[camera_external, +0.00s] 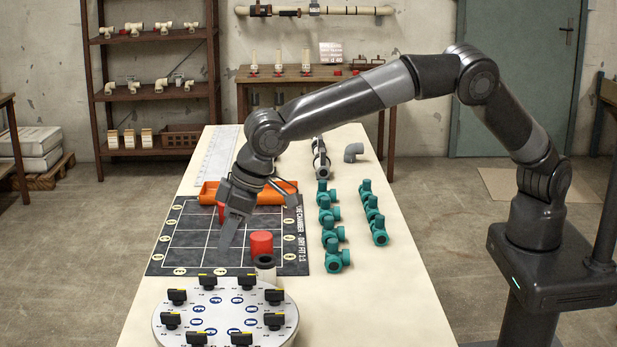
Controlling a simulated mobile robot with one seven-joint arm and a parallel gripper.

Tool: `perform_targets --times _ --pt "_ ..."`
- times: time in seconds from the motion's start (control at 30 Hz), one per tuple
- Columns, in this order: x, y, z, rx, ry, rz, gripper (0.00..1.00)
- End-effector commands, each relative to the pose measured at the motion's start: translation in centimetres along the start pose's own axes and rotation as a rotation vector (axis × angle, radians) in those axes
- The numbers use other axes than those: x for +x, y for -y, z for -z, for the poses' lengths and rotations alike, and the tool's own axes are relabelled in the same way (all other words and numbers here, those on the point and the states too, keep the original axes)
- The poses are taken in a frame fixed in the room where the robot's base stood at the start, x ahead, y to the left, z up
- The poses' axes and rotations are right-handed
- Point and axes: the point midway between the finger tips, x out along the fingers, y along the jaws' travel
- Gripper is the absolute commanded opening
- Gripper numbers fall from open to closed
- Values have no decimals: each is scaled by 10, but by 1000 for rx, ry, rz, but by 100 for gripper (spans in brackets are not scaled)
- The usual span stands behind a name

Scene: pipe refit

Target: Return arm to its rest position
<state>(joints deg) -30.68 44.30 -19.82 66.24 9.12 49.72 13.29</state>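My arm reaches left from its base at the right over the long pale table (385,300). My gripper (228,240) points down above the dark gridded mat (180,250). A red part shows just behind the gripper's upper end. I cannot tell from this view whether the fingers are apart or closed, or whether they hold anything. A red cylinder (261,244) stands right of the gripper on the mat, with a dark-topped pale ring (265,265) in front of it.
A round white disc (230,318) with several black clips stands at the table's near end. Several teal valves (334,255) stand right of the mat. An orange tray (283,188) lies behind the gripper. Grey pipe fittings (353,152) are at the back. The table's right front is clear.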

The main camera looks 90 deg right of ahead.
Motion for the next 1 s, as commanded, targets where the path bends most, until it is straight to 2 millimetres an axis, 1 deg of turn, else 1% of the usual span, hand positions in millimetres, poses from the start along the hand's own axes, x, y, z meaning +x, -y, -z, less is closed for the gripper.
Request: perform_targets --times 0.03,0.2,0.53,0.63,0.67,0.77,0.87,1.0 --pt "-8 1 0 -1 -2 1 33" --pt "-20 1 0 -1 0 1 33" --pt "-21 0 0 0 0 1 33" --pt "-29 -8 0 8 0 3 33" --pt "-34 -12 -1 12 0 5 33" --pt "-58 -32 -5 31 0 16 33" --pt "-90 -59 -15 51 1 30 33" --pt "-133 -94 -36 75 2 50 33"
